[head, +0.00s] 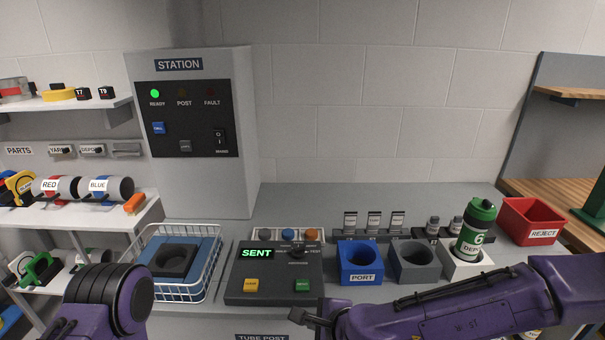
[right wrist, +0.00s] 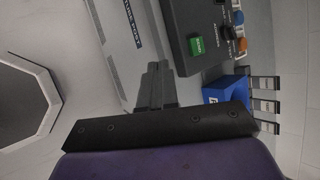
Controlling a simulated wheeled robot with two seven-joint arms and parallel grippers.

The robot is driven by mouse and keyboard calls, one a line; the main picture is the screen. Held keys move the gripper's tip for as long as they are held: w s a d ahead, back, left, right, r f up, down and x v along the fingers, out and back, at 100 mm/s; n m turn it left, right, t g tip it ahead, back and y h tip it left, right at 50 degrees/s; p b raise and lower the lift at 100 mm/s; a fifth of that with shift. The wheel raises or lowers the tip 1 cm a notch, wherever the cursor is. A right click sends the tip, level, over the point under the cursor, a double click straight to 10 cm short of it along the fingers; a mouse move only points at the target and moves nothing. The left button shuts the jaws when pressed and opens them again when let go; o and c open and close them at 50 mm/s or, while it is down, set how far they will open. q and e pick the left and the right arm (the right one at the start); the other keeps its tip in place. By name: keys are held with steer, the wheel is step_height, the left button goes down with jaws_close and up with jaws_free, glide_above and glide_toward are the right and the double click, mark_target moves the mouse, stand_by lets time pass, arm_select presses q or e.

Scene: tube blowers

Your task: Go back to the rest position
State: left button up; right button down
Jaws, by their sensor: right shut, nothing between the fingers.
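My right arm comes in from the right in the head view, low across the front of the counter. Its gripper (head: 312,318) is just in front of the dark console (head: 273,272), shut and empty. The right wrist view shows the closed fingers (right wrist: 155,88) over the counter's front edge, apart from the green button (right wrist: 196,46). My left arm shows at the lower left of the head view, but its gripper is out of the picture. The console display reads SENT.
A blue PORT holder (head: 360,262), a grey holder (head: 415,262) and a white holder (head: 466,262) with a green-capped canister (head: 475,228) stand right of the console. A red REJECT bin (head: 533,221) is farther right. A wire basket (head: 177,262) stands left. The READY lamp (head: 155,93) glows green.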

steer(key=s+d+f+n+g+h+b, duration=0.1)
steer(key=s+d+f+n, duration=0.1)
steer(key=s+d+f, duration=0.3)
steer(key=s+d+f+n+h, duration=0.1)
steer(key=d+f+h, duration=0.1)
steer(key=f, duration=0.5)
steer(key=s+d+f+n+g+h+b, duration=0.1)
steer(key=s+d+f+n, duration=0.1)
steer(key=s+d+f, duration=0.3)
arm_select(q)
steer(key=f, duration=0.1)
steer(key=f+b, duration=0.1)
steer(key=f, duration=0.1)
steer(key=f+b, duration=0.1)
steer(key=shift+w+f, duration=0.3)
arm_select(e)
steer(key=s+d+f+n+g+h, duration=0.2)
steer(key=s+d+f+n+h, duration=0.2)
steer(key=s+d+f, duration=0.8)
steer(key=s+d+n, duration=0.1)
steer(key=d, duration=0.3)
steer(key=shift+n, duration=0.4)
